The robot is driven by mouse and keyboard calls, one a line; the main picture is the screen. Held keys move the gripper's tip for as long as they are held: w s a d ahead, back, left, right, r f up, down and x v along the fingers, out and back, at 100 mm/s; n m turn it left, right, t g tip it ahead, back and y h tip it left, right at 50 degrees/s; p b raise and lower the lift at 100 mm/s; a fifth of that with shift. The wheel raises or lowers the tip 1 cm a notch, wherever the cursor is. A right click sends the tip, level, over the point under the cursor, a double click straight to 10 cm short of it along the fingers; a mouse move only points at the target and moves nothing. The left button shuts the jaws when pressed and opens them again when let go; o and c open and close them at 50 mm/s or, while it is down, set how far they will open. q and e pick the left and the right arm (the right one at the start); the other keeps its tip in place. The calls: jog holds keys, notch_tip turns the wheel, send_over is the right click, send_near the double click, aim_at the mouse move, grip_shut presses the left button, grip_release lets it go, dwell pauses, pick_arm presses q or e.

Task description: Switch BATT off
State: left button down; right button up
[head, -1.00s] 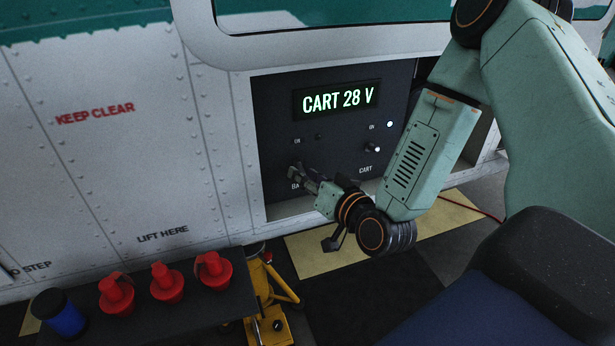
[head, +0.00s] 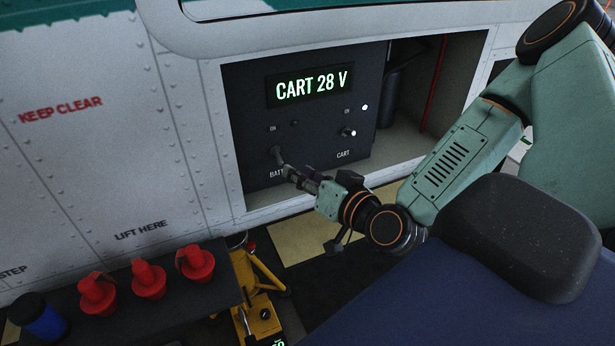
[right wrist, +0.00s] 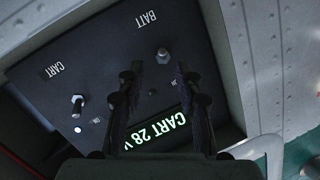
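The dark panel (head: 330,150) carries a lit display (head: 310,87) reading CART 28 V. The BATT toggle (head: 277,152) is at its lower left, and it also shows in the right wrist view (right wrist: 163,56). Its lever appears to point down toward the BATT label, and the small lamp (head: 294,123) by it is dark. The CART toggle (head: 348,132) is to the right, with a lit white lamp (head: 365,107). My right gripper (head: 286,171) is just in front of and below the BATT toggle. In the wrist view its fingers (right wrist: 158,75) are apart and empty. My left gripper is out of view.
A dark shelf (head: 200,297) at lower left holds several red plugs (head: 149,279) and a blue container (head: 42,317). A yellow jack (head: 258,298) stands beside it. The bay's frame surrounds the panel, with an open recess (head: 445,100) to its right.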

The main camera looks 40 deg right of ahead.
jog(key=shift+s+a+r, duration=0.1)
jog(key=shift+s+r, duration=0.1)
jog(key=shift+s, duration=0.5)
jog(key=shift+s, duration=0.1)
dwell(0.4)
